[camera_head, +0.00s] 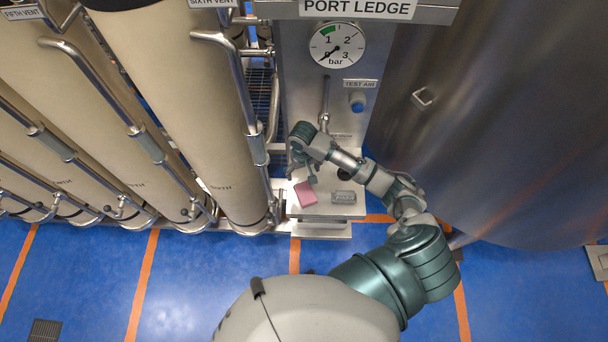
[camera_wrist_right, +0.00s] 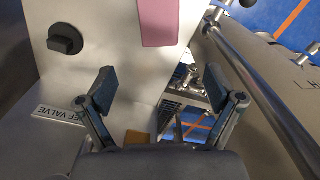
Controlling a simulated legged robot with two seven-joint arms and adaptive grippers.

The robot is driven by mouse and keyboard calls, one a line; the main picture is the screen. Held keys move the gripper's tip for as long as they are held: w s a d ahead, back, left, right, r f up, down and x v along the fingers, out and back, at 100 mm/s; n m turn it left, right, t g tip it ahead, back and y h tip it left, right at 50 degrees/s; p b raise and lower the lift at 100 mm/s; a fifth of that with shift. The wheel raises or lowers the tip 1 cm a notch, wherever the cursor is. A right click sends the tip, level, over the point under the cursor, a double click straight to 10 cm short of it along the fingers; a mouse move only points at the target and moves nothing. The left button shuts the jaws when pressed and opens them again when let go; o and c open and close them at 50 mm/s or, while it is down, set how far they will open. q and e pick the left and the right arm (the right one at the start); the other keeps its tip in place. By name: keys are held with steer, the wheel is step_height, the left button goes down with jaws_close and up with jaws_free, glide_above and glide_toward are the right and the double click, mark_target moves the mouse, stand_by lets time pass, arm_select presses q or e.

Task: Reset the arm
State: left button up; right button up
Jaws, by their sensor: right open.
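My right arm (camera_head: 370,180) reaches from the lower right up to the steel test panel and bends back at the wrist. My right gripper (camera_head: 304,172) is above the panel's small shelf, close to a pink block (camera_head: 306,194). In the right wrist view the two fingers of the gripper (camera_wrist_right: 160,88) are spread apart with nothing between them. The pink block (camera_wrist_right: 160,20) shows there beyond the fingertips, apart from them. My left gripper is not in view.
A grey block (camera_head: 344,197) lies on the shelf (camera_head: 325,211) right of the pink one. Beige columns (camera_head: 190,100) with pipes stand left, a large steel tank (camera_head: 500,110) right. Blue floor (camera_head: 200,280) is clear in front.

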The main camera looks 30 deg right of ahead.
steer(key=s+a+f+n+t+y, duration=0.2)
steer(key=s+a+f+n, duration=0.15)
steer(key=s+a, duration=0.6)
steer(key=s+d+r+t+h, duration=0.1)
steer(key=s+d+r+h, duration=0.15)
steer(key=s, duration=0.95)
step_height(320, 180, down, 29)
steer(key=s+b, duration=0.2)
steer(key=b, duration=0.1)
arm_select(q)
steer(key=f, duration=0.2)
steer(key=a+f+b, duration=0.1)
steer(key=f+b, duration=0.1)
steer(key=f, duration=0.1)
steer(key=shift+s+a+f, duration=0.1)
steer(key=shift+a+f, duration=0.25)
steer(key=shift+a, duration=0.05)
arm_select(e)
steer(key=s+d+f+g, duration=0.1)
steer(key=s+d+f, duration=0.1)
steer(key=s+f, duration=0.7)
steer(key=s+d+f+g, duration=0.1)
steer(key=s+d+f, duration=0.1)
steer(key=s+f, duration=0.7)
steer(key=shift+f+n, duration=0.35)
steer(key=shift+f, duration=0.55)
